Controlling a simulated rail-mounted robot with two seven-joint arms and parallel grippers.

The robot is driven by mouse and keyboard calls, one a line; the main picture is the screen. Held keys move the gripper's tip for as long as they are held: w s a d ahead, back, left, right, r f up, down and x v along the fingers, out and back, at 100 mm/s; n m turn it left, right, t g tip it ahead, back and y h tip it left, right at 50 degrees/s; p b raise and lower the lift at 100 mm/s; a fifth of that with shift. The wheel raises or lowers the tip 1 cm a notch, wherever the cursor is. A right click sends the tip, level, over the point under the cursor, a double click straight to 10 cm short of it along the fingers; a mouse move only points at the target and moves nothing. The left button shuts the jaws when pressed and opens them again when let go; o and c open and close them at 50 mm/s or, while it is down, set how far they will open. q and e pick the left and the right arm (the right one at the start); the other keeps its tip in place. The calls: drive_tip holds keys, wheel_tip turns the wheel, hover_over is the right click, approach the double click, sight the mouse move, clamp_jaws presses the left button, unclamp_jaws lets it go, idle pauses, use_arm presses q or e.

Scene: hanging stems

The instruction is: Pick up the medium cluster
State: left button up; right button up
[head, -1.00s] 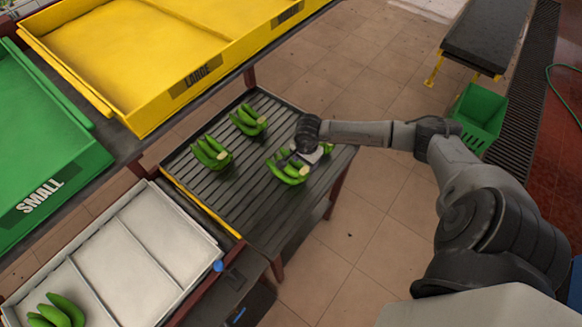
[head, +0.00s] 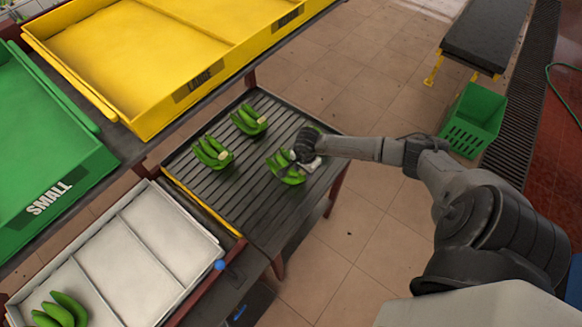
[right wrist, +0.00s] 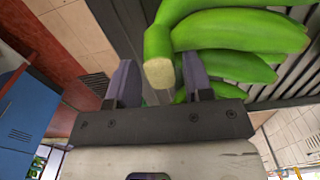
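Green banana clusters lie on the dark slatted table in the head view: one at the left (head: 212,153), one at the back (head: 249,119) and one at the front right (head: 286,168). No label shows which is the medium one. My right gripper (head: 299,155) is low at the front-right cluster and partly covers it. In the right wrist view its two fingers (right wrist: 158,82) are apart, with a cluster's cut stem (right wrist: 160,73) between them and a gap on the left side. My left gripper is not in view.
The slatted table (head: 245,200) has bare room at its front. A yellow LARGE tray (head: 180,93), a green SMALL tray (head: 60,190) and a white divided tray (head: 130,265) with a banana cluster (head: 60,311) stand left.

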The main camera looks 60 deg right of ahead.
drive_tip(key=c, duration=0.7)
clamp_jaws()
drive_tip(key=shift+r, duration=0.1)
